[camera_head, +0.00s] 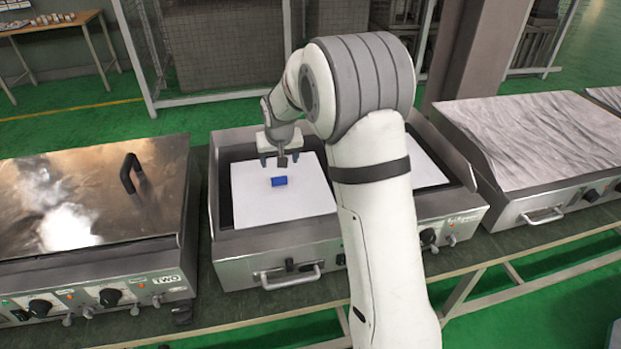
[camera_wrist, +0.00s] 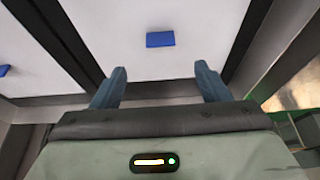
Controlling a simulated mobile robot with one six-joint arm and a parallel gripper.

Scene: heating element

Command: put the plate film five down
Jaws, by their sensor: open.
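A white square plate film (camera_head: 250,197) with a small blue block (camera_head: 279,181) on top lies in the left part of the open heating unit (camera_head: 262,246). A second white film (camera_head: 425,170) lies in the right part, partly hidden by my arm. My gripper (camera_head: 281,160) is over the far part of the left film, fingers spread and empty. In the wrist view my gripper (camera_wrist: 158,76) is open, and the blue block (camera_wrist: 160,39) is ahead of the fingertips, apart from them. Another blue block (camera_wrist: 5,70) shows at the left edge. No number is readable on either film.
A closed unit marked TWO (camera_head: 90,200) with a black lid handle stands at left. Another closed unit (camera_head: 540,140) stands at right. Raised metal rims surround the films. A wire fence and a small table (camera_head: 60,25) are behind.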

